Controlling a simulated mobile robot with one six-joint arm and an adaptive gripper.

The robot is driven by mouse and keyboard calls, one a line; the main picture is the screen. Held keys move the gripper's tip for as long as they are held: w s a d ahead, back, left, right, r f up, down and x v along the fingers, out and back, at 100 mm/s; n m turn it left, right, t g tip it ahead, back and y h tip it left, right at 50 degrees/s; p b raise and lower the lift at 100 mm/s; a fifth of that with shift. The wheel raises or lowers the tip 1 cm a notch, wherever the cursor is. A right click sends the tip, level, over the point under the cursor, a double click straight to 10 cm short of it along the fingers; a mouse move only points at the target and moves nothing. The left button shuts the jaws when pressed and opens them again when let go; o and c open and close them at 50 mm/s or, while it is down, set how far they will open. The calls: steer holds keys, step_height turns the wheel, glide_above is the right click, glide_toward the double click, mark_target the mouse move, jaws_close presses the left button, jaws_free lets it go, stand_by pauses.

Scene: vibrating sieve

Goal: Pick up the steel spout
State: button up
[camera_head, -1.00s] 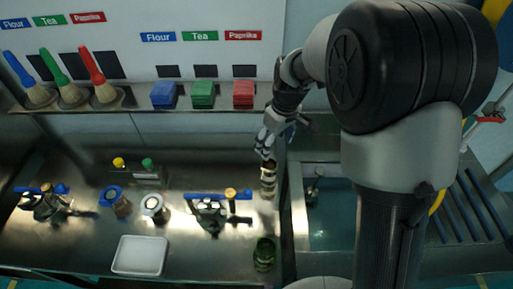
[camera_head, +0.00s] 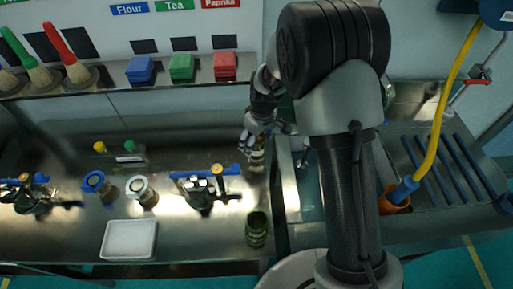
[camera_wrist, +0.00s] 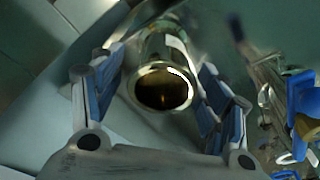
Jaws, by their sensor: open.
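The steel spout (camera_wrist: 174,48) is a shiny metal tube with a round, dark open end facing the camera in the wrist view. It lies between the two fingers of my gripper (camera_wrist: 160,68), which is open, with visible gaps on both sides at its near end. In the head view my gripper (camera_head: 252,146) is at the right end of the steel bench, at the spout (camera_head: 257,159). The fingers hide much of the spout there. Whether either finger touches it cannot be told.
A dark green jar (camera_head: 256,229) stands in front of the spout. A sieve device with a blue bar (camera_head: 200,190) is to its left, and a white tray (camera_head: 129,240) lies farther left. A sink basin (camera_head: 311,198) is to the right. Coloured blocks (camera_head: 181,68) sit on the shelf behind.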

step_height(320, 180, down, 4)
steer(key=shift+a+r+b, duration=0.1)
steer(key=shift+b, duration=0.3)
steer(key=shift+r, duration=0.1)
steer(key=shift+c, duration=0.4)
steer(key=c, duration=1.2)
steer(key=shift+c, duration=0.4)
steer(key=shift+w+r, duration=0.1)
